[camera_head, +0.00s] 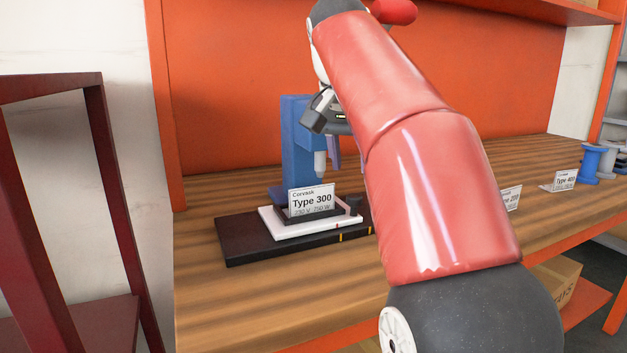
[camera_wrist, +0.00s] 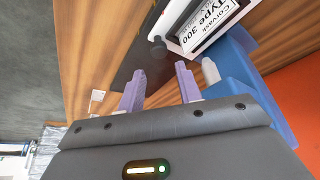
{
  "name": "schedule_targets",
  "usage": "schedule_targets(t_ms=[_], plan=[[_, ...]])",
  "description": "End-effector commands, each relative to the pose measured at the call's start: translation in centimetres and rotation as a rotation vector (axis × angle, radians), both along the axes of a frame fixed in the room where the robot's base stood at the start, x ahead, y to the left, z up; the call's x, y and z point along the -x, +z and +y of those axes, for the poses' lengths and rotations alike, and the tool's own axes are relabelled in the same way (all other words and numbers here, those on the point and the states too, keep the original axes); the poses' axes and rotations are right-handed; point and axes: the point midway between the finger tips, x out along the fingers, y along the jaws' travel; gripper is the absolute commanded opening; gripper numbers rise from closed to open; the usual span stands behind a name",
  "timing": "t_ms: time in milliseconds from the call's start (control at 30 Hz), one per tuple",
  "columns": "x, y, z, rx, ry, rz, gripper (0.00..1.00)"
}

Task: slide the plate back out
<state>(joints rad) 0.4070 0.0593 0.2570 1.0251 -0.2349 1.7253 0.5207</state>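The white plate (camera_head: 272,223) lies on a black base (camera_head: 240,245) under the blue dispenser frame (camera_head: 297,150). A dark holder with a "Type 300" card (camera_head: 312,201) sits on the plate. A dark knob (camera_head: 354,204) stands at the plate's right end; it also shows in the wrist view (camera_wrist: 157,47), just beyond my fingertips. The frame's grey nozzle (camera_head: 320,164) points down above the card. My gripper (camera_wrist: 160,80) is open, its two purple fingers apart with nothing between them. In the head view my arm hides most of it and part of the base's right end.
The striped wooden bench top (camera_head: 205,305) is clear in front of the base. More cards (camera_head: 563,180) and a blue spool-shaped thing (camera_head: 590,163) stand farther right. An orange back panel (camera_head: 230,90) rises behind. A dark red rack (camera_head: 105,160) stands at the left.

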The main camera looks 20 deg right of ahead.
Motion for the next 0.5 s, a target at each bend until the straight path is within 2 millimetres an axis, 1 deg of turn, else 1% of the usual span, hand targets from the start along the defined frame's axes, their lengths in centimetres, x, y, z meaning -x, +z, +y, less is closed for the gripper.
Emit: schedule_targets(t_ms=[67, 333, 500], plan=[[-0.2, -0.5, -0.3, -0.002, -0.006, 0.001, 0.35], [-1.2, -4.5, -1.3, -0.001, -0.005, 0.001, 0.35], [-1.8, -6.4, -1.9, -0.001, -0.004, 0.0, 0.35]])
